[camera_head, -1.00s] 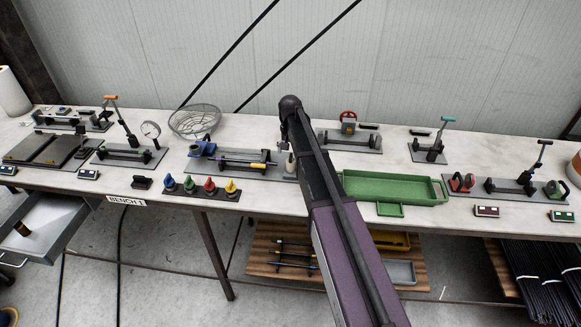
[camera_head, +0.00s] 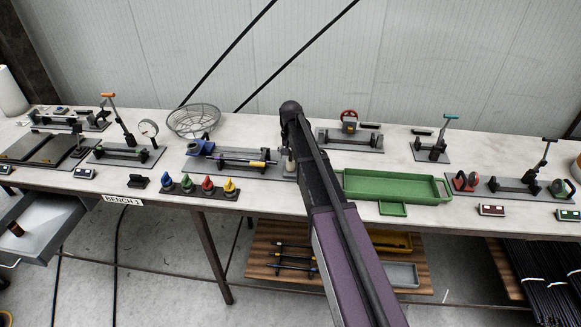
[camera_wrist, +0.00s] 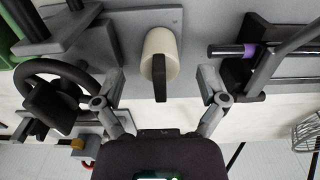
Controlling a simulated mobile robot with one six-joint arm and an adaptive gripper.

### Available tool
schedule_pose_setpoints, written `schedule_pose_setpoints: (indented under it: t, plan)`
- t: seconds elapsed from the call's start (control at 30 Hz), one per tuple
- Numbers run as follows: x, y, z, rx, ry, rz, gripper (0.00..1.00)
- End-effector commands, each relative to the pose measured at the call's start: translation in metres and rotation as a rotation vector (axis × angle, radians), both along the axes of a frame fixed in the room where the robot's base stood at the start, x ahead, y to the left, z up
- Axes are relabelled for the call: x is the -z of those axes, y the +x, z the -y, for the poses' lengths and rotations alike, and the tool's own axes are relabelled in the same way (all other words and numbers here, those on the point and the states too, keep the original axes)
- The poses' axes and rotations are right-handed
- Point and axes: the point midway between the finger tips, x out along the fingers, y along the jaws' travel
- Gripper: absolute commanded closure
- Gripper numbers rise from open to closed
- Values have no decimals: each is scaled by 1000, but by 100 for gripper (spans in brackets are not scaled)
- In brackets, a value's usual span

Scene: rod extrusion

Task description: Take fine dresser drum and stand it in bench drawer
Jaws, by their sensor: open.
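A cream drum with a dark handle-like bar (camera_wrist: 156,46) stands on a grey plate in the wrist view; I take it for the dresser drum. In the head view a small pale part of it (camera_head: 290,165) shows beside my arm. My gripper (camera_wrist: 158,98) is open, with one finger to each side of the drum and nothing held. I cannot tell whether a finger touches it. In the head view my arm hides the gripper. The bench drawer (camera_head: 62,232) is pulled out at the lower left, with a small dark cylinder (camera_head: 16,229) lying in it.
A grey fixture with a purple-banded rod (camera_wrist: 250,50) is close right of my gripper; a black handwheel (camera_wrist: 60,85) is close left. A green tray (camera_head: 395,187) and several coloured cones (camera_head: 200,186) stand on the bench (camera_head: 265,198). A wire basket (camera_head: 193,121) stands behind.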

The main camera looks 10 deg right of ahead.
Motion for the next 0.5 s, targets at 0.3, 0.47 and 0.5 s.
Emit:
schedule_pose_setpoints:
  t: [0.3,0.47,0.5]
  plan:
    - [17,0,0,0,0,0,9]
    - [17,0,0,0,0,0,9]
    - [17,0,0,0,0,0,9]
